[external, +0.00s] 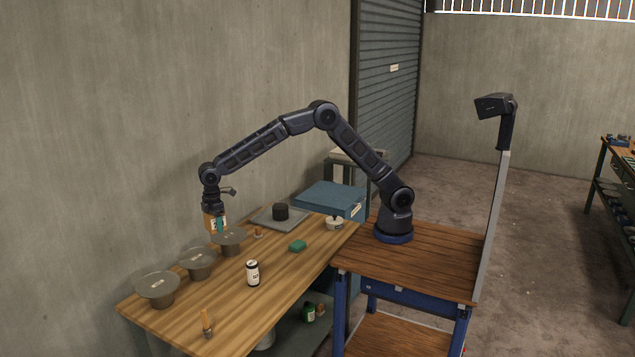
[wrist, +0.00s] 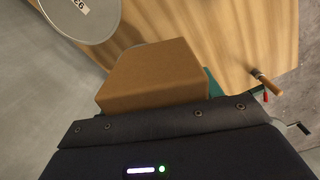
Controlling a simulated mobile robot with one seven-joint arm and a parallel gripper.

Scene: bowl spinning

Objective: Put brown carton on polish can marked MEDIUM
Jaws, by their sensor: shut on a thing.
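My gripper is shut on the carton. A white can with black ends (external: 252,273) stands upright on the bench, below and right of the gripper. I cannot read its marking, so I cannot tell whether it is the MEDIUM polish can.
Several grey round vessels (external: 157,286) line the wall side; one grey round top (wrist: 84,14) carries a label. A green block (external: 298,246), a small white pot (external: 334,223), a black cylinder on a grey plate (external: 280,212) and wooden-handled tools (external: 207,322) stand about. Bare bench surrounds the can.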

